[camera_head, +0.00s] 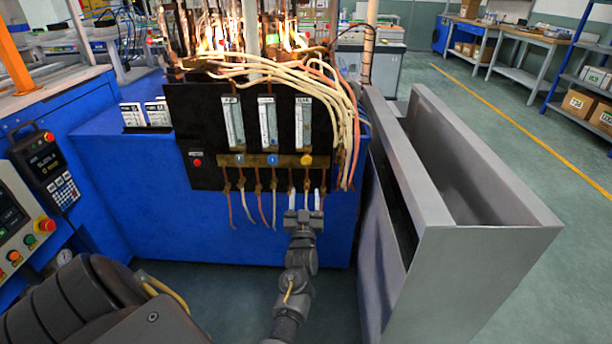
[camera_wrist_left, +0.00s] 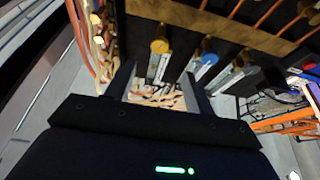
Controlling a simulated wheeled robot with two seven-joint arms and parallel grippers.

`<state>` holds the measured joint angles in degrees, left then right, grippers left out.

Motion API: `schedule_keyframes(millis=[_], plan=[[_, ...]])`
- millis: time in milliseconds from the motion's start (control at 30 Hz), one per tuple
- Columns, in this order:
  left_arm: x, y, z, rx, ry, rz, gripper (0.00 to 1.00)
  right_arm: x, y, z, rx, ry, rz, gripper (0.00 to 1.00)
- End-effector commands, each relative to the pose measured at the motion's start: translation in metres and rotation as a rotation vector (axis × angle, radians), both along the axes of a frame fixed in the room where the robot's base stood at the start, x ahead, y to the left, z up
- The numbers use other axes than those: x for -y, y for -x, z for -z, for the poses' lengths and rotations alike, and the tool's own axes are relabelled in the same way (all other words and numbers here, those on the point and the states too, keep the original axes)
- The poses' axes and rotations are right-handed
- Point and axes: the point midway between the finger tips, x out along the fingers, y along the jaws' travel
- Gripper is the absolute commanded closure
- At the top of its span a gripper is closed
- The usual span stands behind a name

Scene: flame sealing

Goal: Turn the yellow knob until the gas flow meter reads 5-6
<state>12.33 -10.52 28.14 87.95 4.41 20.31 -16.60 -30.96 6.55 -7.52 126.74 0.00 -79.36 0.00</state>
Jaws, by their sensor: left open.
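The yellow knob (camera_head: 307,160) sits at the right end of a brass strip on the black panel. It also shows in the left wrist view (camera_wrist_left: 159,46), just beyond and between the fingertips. The right-hand flow meter (camera_head: 303,122) stands upright above it; its reading is too small to make out. My left gripper (camera_head: 304,198) is below the yellow knob, fingers pointing up toward the panel. In the left wrist view the left gripper (camera_wrist_left: 158,74) has its fingers apart with nothing held, clear of the knob. My right gripper is not in view.
A blue knob (camera_head: 272,159) and two more flow meters, one in the middle (camera_head: 268,120), are left of the yellow knob. Thin tubes (camera_head: 262,207) hang below the strip. Flames (camera_head: 290,38) burn above the panel. A grey metal box (camera_head: 490,260) stands close on the right.

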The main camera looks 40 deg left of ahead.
Motion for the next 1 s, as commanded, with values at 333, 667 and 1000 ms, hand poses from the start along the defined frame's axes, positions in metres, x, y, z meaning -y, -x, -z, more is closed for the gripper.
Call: schedule_keyframes(millis=[333, 667, 1000], plan=[[-0.014, -0.018, -0.012, 0.007, -0.001, -0.002, 0.46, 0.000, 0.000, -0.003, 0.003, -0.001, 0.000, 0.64], [-0.048, -0.062, -0.034, 0.004, 0.000, -0.001, 0.46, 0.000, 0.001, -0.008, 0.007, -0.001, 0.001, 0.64], [-0.061, -0.080, -0.042, 0.002, 0.000, -0.001, 0.46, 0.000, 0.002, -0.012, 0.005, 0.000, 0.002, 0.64]])
